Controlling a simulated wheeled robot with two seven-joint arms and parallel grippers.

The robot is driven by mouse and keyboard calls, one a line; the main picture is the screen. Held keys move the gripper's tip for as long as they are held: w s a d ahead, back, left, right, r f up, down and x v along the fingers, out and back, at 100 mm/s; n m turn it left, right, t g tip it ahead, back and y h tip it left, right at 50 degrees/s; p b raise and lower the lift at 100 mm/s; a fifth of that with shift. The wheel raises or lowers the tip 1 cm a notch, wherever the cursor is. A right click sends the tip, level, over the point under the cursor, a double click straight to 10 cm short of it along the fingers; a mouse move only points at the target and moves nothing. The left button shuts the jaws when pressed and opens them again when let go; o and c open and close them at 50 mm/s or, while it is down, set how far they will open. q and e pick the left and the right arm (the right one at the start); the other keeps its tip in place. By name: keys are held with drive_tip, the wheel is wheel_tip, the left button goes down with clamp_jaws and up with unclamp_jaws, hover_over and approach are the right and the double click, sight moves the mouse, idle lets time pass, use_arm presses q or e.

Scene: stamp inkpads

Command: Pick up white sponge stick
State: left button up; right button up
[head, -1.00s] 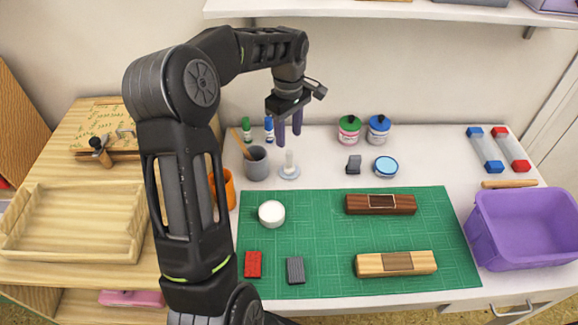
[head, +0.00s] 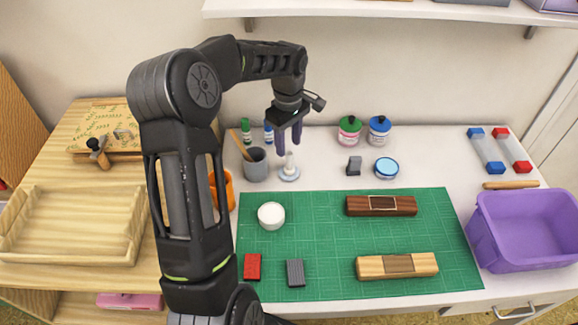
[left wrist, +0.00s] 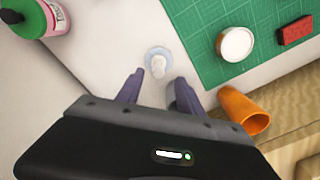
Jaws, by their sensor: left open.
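The white sponge stick (head: 289,161) stands upright on a small pale round base (head: 289,174) behind the green mat in the head view. It also shows in the left wrist view (left wrist: 157,64), just beyond the fingertips and between their lines. My left gripper (head: 289,148) points down over the stick, with its purple fingers on either side of the stick's upper part in the head view. In the left wrist view the left gripper (left wrist: 157,80) is open with nothing held between its fingers. I cannot tell whether a finger touches the stick. My right gripper is not in view.
A grey cup (head: 255,165) holding a wooden stick stands close to the left. A blue round tin (head: 386,168) and a dark grey block (head: 354,166) lie to the right. Pink and blue jars (head: 349,131) stand behind. An orange cup (left wrist: 243,110) is near in the wrist view.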

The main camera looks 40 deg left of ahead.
sight(289, 153)
use_arm(q)
drive_tip(key=shift+f, duration=0.1)
wheel_tip(289, 153, down, 5)
drive_tip(key=shift+w+f+p, duration=0.1)
drive_tip(key=shift+w+p, duration=0.05)
drive_tip(key=shift+p, duration=0.55)
drive_tip(key=shift+c, duration=0.4)
clamp_jaws()
